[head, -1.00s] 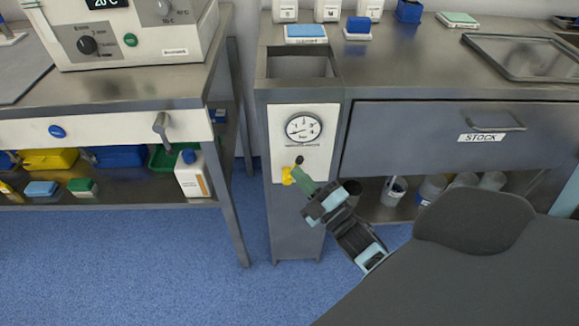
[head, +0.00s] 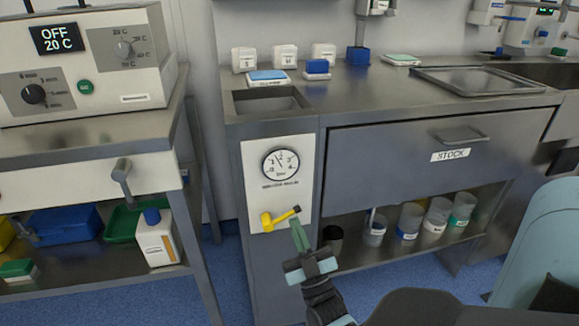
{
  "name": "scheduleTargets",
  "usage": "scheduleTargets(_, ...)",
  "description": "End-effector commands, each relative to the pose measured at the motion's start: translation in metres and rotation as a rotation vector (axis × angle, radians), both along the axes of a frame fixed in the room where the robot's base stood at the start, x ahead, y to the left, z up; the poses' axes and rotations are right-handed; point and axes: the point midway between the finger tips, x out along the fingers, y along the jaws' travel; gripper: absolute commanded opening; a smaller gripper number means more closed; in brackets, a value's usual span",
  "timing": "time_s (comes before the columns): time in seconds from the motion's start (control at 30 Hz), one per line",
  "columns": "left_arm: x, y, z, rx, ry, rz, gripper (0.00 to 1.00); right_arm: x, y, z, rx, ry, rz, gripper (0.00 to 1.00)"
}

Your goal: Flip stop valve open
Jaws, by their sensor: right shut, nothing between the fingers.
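The stop valve (head: 267,222) is yellow and sits on the white panel below the round pressure gauge (head: 281,164). Its yellow lever (head: 284,215) points right and slightly up, ending in a dark tip. The gauge needle points up and a little left. My right gripper (head: 298,226) has green fingers, which are shut and empty. Its fingertips are just below the lever's outer end; I cannot tell whether they touch it. My left gripper is not in view.
The grey STOCK drawer (head: 420,150) is right of the panel, with several labelled containers on the shelf below. A white bottle (head: 157,240) stands on the left bench's lower shelf. A sink (head: 268,102) is above the panel. Blue floor shows between the benches.

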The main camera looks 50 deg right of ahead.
Motion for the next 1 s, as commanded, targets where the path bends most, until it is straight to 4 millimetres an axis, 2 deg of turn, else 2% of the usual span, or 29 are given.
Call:
scheduleTargets(0.03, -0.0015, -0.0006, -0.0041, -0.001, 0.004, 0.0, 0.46, 0.0004, 0.0003, -0.0052, 0.034, -0.019, 0.0, 0.0)
scheduleTargets(0.2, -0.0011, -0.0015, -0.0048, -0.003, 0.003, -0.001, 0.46, -0.0002, 0.0, -0.0052, 0.075, -0.051, 0.0, 0.0)
scheduleTargets(1.0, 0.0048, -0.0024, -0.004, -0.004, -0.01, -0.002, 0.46, -0.0001, 0.0005, -0.0046, 0.071, -0.049, 0.001, 0.0)
